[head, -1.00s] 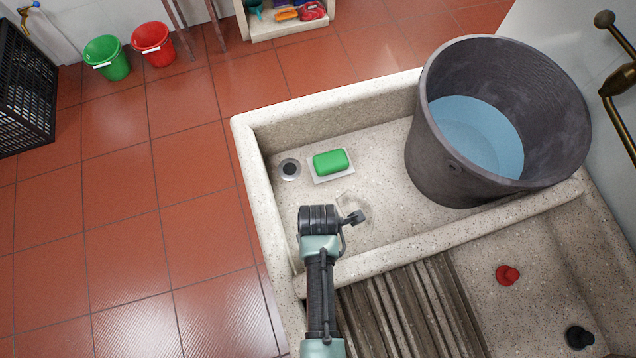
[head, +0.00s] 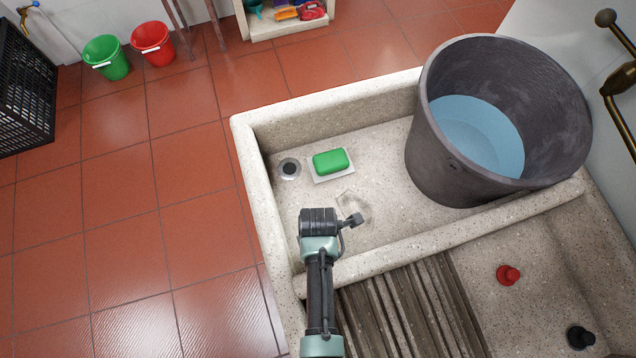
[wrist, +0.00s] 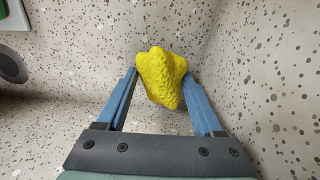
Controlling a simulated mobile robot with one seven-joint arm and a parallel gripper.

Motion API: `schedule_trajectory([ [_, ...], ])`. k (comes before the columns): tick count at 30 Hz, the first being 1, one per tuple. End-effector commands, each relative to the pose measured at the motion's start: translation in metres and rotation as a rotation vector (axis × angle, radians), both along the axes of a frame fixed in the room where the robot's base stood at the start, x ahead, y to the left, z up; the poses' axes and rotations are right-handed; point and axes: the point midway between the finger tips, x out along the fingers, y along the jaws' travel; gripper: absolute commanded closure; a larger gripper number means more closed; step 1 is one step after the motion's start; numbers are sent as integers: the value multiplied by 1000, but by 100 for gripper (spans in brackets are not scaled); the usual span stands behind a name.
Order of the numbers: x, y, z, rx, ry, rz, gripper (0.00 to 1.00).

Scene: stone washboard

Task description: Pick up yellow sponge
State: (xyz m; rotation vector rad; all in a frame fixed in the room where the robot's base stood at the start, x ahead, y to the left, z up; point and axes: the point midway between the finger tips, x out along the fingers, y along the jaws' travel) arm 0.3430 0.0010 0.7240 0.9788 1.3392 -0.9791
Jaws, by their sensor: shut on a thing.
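The yellow sponge (wrist: 160,78) shows in the wrist view as a bumpy, irregular lump between the two blue fingers. My gripper (wrist: 160,85) is shut on it, with one finger on each side. Speckled stone basin surface lies behind the sponge; I cannot tell the gap between them. In the head view my gripper end (head: 320,222) is over the upper basin, near its lower left corner. The sponge is hidden there beneath my arm.
A green soap bar (head: 330,161) lies on a white dish beside the drain (head: 289,169). A large grey tub of water (head: 498,120) fills the basin's right side. The stone washboard's basin wall (head: 440,246) runs along the front. Red (head: 508,275) and black (head: 580,337) stoppers sit lower right.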

Motion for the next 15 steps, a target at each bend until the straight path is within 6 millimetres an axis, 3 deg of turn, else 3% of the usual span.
schedule_trajectory([
  [8,1,0,11,0,-2,0,91],
  [15,1,0,51,0,-4,-1,91],
])
